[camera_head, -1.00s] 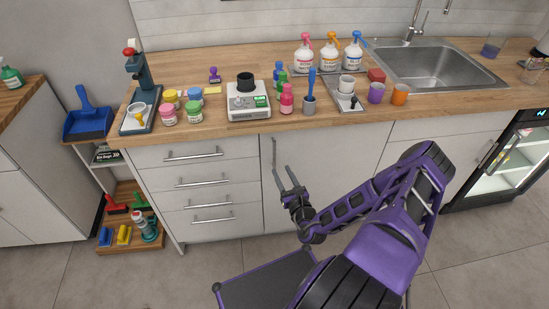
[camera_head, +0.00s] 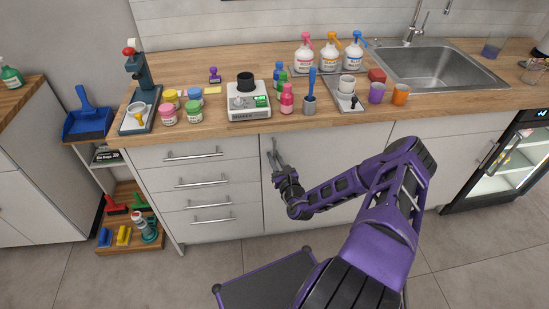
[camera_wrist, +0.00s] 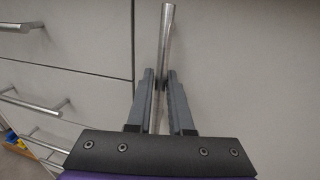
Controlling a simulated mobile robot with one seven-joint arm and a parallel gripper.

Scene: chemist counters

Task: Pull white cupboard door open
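The white cupboard door (camera_head: 330,165) stands under the counter, right of the drawers, and looks closed. In the wrist view the door (camera_wrist: 240,65) fills the right side. Its upright metal bar handle (camera_wrist: 167,25) is near the door's left edge. My gripper (camera_head: 272,153) is at this handle. In the wrist view my gripper (camera_wrist: 160,78) has one finger on each side of the bar, and the dark pads appear to press on it. The lower part of the handle is partly hidden by the fingers.
Drawers with horizontal handles (camera_head: 205,182) are just left of the door. The wooden counter (camera_head: 225,130) above holds bottles, jars and a scale. A glass-front fridge (camera_head: 500,165) is at the right. Open floor (camera_head: 210,265) lies in front of the drawers.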

